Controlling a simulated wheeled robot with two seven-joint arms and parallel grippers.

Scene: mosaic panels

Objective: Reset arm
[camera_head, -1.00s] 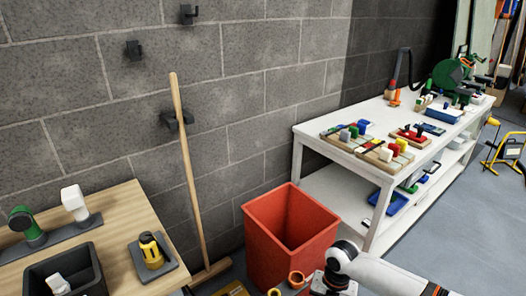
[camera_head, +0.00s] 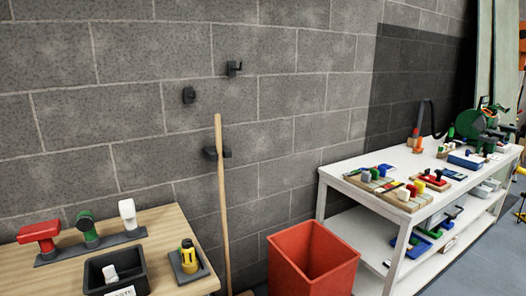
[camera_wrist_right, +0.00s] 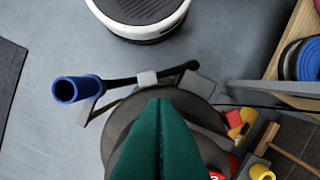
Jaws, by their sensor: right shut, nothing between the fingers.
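My right gripper (camera_wrist_right: 160,108) shows in the right wrist view as two dark green fingers pressed together, with nothing between them. It points at a dark round object (camera_wrist_right: 118,128) below it, partly hidden by the fingers. No arm or gripper of mine shows in the head view. My left gripper is in neither current view.
The head view shows a white workbench (camera_head: 343,176) with coloured blocks and tools, a red bin (camera_head: 312,262), a broom (camera_head: 222,190) against the block wall and a wooden table (camera_head: 165,222). In the wrist view, a blue tube (camera_wrist_right: 78,89) and a mallet (camera_wrist_right: 290,148) lie near the gripper.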

